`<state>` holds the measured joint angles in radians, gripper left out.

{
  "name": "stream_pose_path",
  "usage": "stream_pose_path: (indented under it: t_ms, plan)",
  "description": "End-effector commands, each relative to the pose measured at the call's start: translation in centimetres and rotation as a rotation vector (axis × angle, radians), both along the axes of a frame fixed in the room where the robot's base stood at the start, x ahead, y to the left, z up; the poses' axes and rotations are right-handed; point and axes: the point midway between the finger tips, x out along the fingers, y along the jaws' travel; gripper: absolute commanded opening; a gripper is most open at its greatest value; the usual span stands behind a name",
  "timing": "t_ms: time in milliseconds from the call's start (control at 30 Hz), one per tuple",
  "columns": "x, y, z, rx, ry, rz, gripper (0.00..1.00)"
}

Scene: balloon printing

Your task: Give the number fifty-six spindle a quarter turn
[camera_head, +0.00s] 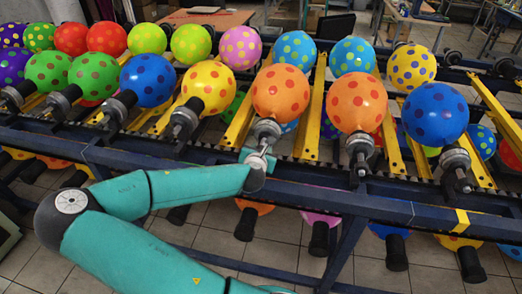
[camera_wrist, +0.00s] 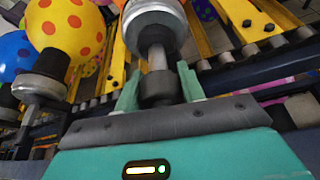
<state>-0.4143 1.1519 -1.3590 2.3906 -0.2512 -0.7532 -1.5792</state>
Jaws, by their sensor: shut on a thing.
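The spindle (camera_wrist: 157,55) in front of me carries an orange balloon with red dots (camera_head: 281,92) on its outer end. No number can be read on it in either view. In the head view my gripper (camera_head: 258,160) reaches the rail just below the spindle's grey cup (camera_head: 266,129). The far side of the grip is hidden.
A yellow dotted balloon (camera_head: 208,87) on its spindle stands left, and another orange one (camera_head: 356,101) right. A blue balloon (camera_head: 435,113) is further right. Yellow bars (camera_head: 316,108) run between spindles. A dark blue rail (camera_head: 330,203) crosses in front, with more balloons below.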

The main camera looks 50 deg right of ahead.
Motion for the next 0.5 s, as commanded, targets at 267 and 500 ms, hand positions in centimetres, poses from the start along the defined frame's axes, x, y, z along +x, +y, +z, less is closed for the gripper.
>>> stream_pose_path:
  t_ms: [267,500]
  plan:
    - [-0.06,-0.12,0.01,0.054,-0.127,-0.002,0.17]
    - [-0.14,-0.15,-0.06,0.136,-0.314,-0.003,0.17]
